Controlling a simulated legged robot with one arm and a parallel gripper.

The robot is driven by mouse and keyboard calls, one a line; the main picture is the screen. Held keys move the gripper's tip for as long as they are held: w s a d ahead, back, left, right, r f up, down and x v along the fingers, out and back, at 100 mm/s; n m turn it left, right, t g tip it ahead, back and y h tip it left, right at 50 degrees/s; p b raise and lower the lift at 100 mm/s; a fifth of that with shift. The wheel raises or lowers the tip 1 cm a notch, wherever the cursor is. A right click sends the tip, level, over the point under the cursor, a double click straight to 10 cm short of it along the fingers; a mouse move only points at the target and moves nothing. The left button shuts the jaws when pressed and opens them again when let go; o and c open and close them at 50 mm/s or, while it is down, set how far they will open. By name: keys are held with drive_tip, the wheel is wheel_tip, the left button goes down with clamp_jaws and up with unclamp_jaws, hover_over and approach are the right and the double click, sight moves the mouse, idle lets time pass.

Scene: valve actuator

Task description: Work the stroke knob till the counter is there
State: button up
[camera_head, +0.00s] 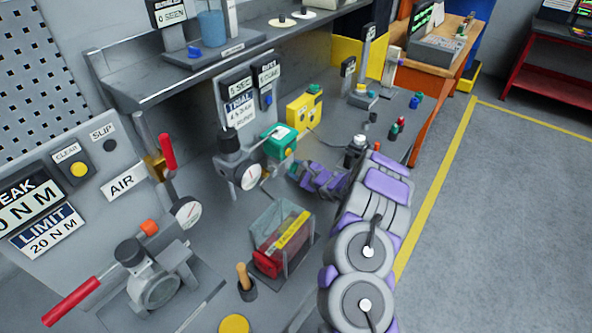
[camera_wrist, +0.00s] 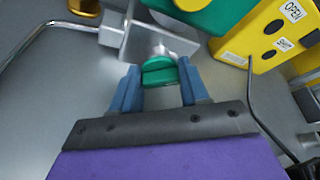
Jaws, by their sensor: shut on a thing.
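In the wrist view the green stroke knob (camera_wrist: 160,73) sits on a short metal stem, below a grey bracket. My gripper (camera_wrist: 158,66) has its two blue fingers on either side of the knob and is shut on it. In the head view my gripper (camera_head: 296,169) is at the green actuator (camera_head: 279,140); the knob is hidden there. Behind the actuator stands a panel with dark displays. One display (camera_head: 238,84) seems to read 5 SEC, and another (camera_head: 268,72) is too small to read surely. A TRIAL plate (camera_head: 240,108) is below them.
A yellow box (camera_head: 304,110) stands right of the actuator; in the wrist view the box (camera_wrist: 268,42) has an OPEN label. A clear-sided red box (camera_head: 281,238) stands in front. A thin cable runs near the yellow box.

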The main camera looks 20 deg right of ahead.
drive_tip(key=shift+d+r+m+g+p, duration=0.1)
drive_tip(key=shift+m+g+p, duration=0.35)
drive_tip(key=shift+p, duration=0.3)
drive_tip(key=shift+d+m+g+y+p, duration=0.15)
drive_tip(key=shift+m+g+y+p, duration=0.2)
drive_tip(key=shift+m+y+p, duration=0.6)
drive_tip(key=shift+m+g+p, duration=0.3)
drive_tip(key=shift+m+p, duration=0.3)
drive_tip(key=shift+p, duration=0.1)
drive_tip(key=shift+w+d+m+p, duration=0.1)
drive_tip(key=shift+w+m+p, duration=0.05)
drive_tip(key=shift+m+p, duration=0.25)
drive_tip(key=shift+y, duration=0.35)
drive_tip(key=o, duration=0.8)
